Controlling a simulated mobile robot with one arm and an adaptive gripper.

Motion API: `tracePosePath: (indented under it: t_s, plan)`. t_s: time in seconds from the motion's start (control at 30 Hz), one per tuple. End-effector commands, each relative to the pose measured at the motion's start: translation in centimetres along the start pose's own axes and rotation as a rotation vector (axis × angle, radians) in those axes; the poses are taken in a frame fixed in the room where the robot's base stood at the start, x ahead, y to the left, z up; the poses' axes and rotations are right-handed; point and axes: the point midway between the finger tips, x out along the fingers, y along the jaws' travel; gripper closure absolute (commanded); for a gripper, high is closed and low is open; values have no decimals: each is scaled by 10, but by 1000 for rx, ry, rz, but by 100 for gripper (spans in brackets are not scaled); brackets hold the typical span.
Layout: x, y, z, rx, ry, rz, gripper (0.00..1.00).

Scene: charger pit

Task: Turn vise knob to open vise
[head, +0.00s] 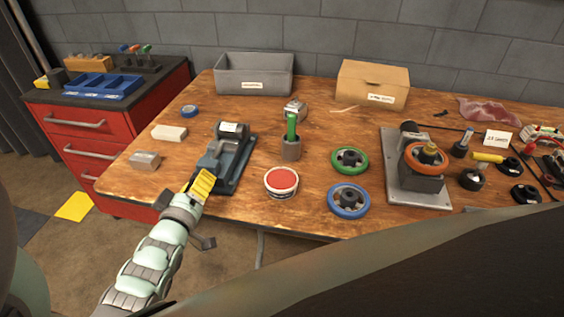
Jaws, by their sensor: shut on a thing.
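The blue-grey vise (238,165) stands at the table's front left part. A black cylinder with a white label (231,128) sits at its far end. My gripper (205,180), with yellow ridged fingers, reaches up from the lower left to the near left end of the vise, at the table's front edge. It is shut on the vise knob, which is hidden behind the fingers. I cannot make out the gap between the vise jaws from here.
A red-topped tin (281,182) stands right of the vise, with a green-handled tool in a cup (291,146) behind it. A metal block (145,160) and a white block (169,132) lie to the left. Green (350,160) and blue (348,200) wheels lie further right.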

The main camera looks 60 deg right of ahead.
Motion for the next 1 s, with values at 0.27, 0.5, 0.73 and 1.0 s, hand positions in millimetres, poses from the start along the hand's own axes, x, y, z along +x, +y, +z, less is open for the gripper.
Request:
tracePosePath:
  t_s: [0.27, 0.5, 0.73, 1.0]
  plan:
    - [1, 1, 0, 1, -1, 3, 95]
    - [0, 1, 0, 2, -1, 2, 32]
    - [0, 0, 0, 2, -1, 1, 23]
    - [-10, -1, 0, 3, -1, -2, 23]
